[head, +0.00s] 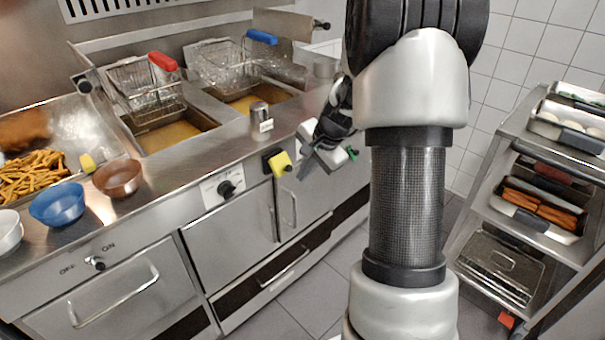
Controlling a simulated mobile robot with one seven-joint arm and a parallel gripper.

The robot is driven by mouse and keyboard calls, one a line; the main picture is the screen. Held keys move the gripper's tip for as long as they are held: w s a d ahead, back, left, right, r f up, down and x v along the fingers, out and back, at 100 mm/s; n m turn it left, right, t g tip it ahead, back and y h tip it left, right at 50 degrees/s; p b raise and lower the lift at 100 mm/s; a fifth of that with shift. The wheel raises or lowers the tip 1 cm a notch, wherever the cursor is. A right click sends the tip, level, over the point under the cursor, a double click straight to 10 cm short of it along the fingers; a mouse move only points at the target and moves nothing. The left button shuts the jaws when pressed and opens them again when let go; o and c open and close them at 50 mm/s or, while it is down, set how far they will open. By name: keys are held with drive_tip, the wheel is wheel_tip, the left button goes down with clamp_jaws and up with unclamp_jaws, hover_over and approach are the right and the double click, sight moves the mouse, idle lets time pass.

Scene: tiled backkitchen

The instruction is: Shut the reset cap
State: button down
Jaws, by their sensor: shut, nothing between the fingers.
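A yellow cap (281,163), which I take for the reset cap, is at a small black housing on the front panel of the fryer counter. It appears to stand out from the housing at an angle, but it is too small to tell exactly how far. My gripper (303,172) is just to the right of the cap, in front of the panel. Its fingers are shut and empty, with a small gap in the picture between them and the cap. My arm hides the panel farther right.
A metal shaker (261,115) stands on the counter edge above. Fryer baskets (146,90) are behind. A rack with trays (540,205) stands at right; floor shows between.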

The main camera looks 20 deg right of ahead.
drive_tip(key=w+a+r+p+v, duration=0.1)
drive_tip(key=p+v, duration=0.1)
drive_tip(key=v, duration=0.6)
drive_tip(key=s+d+f+m+h+p, duration=0.1)
drive_tip(key=s+d+f+h+p, duration=0.3)
drive_tip(key=d, duration=0.5)
drive_tip(key=t+y+p, duration=0.5)
drive_tip(key=t+p, duration=0.1)
drive_tip(key=p, duration=0.5)
approach(284, 164)
drive_tip(key=w+f+b, duration=0.1)
drive_tip(key=a+f+b, duration=0.1)
drive_tip(key=f, duration=0.1)
drive_tip(key=shift+w+n, duration=0.3)
drive_tip(key=shift+w, duration=0.1)
drive_tip(key=shift+f, duration=0.1)
